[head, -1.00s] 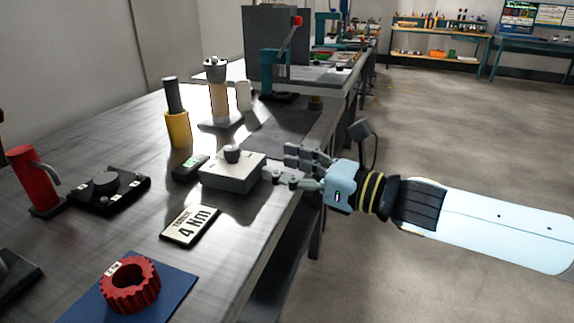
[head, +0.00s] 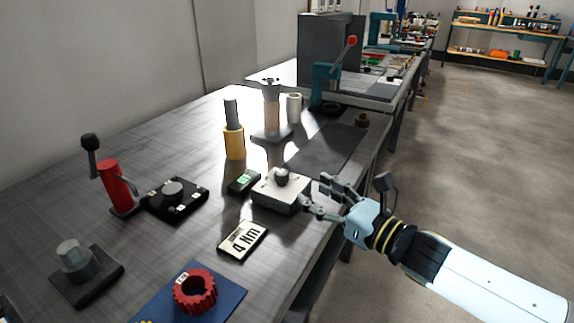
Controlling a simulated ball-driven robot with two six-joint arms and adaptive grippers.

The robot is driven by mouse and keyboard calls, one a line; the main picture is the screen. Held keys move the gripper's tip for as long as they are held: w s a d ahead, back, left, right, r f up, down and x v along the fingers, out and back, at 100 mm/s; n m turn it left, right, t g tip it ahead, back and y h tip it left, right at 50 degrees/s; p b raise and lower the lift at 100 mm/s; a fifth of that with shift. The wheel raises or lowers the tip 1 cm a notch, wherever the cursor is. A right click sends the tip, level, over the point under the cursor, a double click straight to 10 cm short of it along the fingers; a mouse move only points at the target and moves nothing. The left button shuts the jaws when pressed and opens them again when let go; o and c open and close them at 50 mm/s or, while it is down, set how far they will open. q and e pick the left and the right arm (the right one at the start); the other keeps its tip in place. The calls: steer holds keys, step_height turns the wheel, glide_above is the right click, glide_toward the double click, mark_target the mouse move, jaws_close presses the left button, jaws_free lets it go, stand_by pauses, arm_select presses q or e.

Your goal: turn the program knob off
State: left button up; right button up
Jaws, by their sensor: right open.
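A pale grey box (head: 278,197) with a dark round knob (head: 282,177) on top stands near the bench's right edge. I cannot tell for certain which one is the program knob; the marked plate looks like a dial. My right gripper (head: 315,194) is open and empty at the right side of the grey box, its fingers pointing left. Whether it touches the box is unclear. My left gripper is out of view.
A red gear (head: 195,291) lies on a blue mat. A yellow cylinder (head: 234,144) stands behind.

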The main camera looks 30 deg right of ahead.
mark_target(287, 176)
steer(key=p+x, duration=0.1)
steer(key=x, duration=0.8)
